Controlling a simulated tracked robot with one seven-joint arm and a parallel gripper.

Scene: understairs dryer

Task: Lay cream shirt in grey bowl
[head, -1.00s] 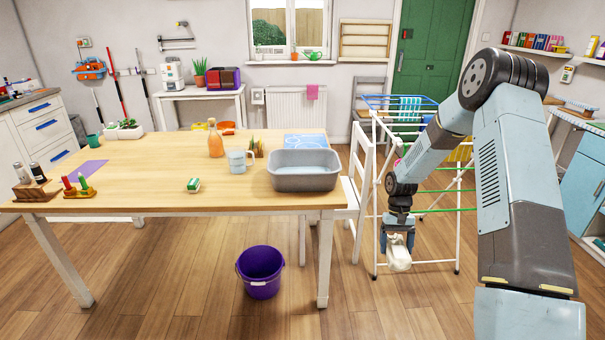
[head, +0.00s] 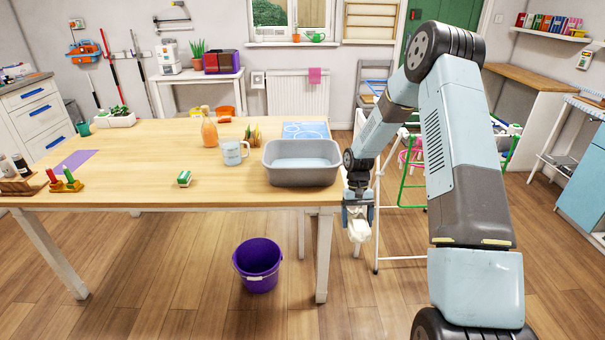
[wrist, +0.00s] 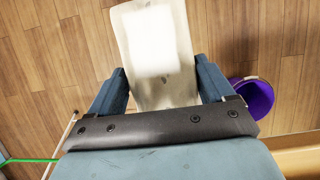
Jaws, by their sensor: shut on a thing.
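My gripper (head: 357,212) is shut on the cream shirt (head: 360,229), which hangs below the jaws as a pale folded bundle. In the wrist view the cream shirt (wrist: 158,60) lies between the two fingers and sticks out past them. The grey bowl (head: 302,174) stands upright on the table's right end, near the front edge; its inside floor looks empty. My gripper is just right of the table end, lower than the bowl and apart from it.
A purple bucket (head: 258,264) stands on the floor near the table's right front leg. A white drying rack (head: 405,240) stands behind my arm.

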